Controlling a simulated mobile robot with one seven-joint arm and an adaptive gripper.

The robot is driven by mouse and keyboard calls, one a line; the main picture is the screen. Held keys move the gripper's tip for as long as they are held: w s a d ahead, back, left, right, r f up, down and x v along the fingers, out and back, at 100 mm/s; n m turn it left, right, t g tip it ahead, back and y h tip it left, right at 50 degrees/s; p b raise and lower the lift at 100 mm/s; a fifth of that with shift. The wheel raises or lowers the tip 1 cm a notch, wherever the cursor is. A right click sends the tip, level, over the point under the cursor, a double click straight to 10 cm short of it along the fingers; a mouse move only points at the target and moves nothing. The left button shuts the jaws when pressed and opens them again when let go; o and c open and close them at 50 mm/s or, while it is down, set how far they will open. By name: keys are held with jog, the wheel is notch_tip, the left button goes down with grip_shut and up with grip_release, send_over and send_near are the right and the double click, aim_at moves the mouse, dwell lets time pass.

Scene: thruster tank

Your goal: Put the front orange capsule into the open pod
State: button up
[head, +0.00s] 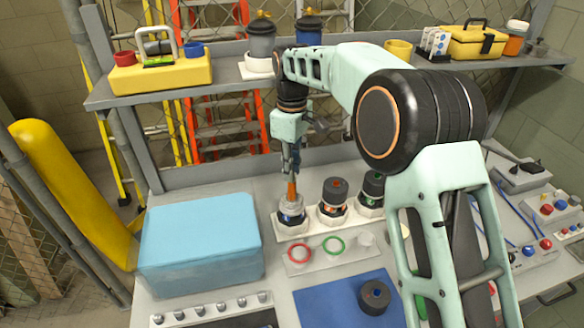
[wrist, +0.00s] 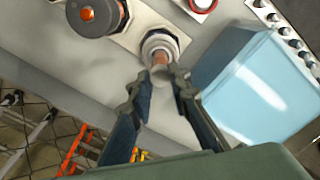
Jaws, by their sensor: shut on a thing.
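My gripper (head: 290,169) points straight down and is shut on the upper part of an orange capsule (head: 291,190). The capsule stands upright over the leftmost pod (head: 291,216), which is uncapped with a pale metallic rim. In the wrist view, my fingertips (wrist: 162,82) sit on both sides of the capsule (wrist: 160,59). Its lower end lines up with the mouth of the open pod (wrist: 172,42) and seems to be at or inside it. How deep it reaches is hidden.
Two dark-capped pods (head: 334,196) (head: 373,187) stand to the right. A ring tray (head: 316,262) lies in front, and a blue mat (head: 325,305) bears a loose black cap (head: 374,297). A large blue box (head: 200,240) stands left. A shelf (head: 225,88) runs behind.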

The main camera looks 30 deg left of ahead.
jog(key=shift+f, duration=0.1)
jog(key=shift+f+b, duration=0.35)
jog(key=shift+f, duration=0.4)
jog(key=shift+f, duration=0.2)
jog(key=shift+f+b, duration=0.35)
jog(key=shift+f, duration=0.3)
jog(key=shift+f, duration=0.2)
dwell(0.4)
jog(key=shift+f+b, duration=0.35)
jog(key=shift+f, duration=0.3)
jog(key=shift+f, duration=0.1)
jog(key=o, duration=0.9)
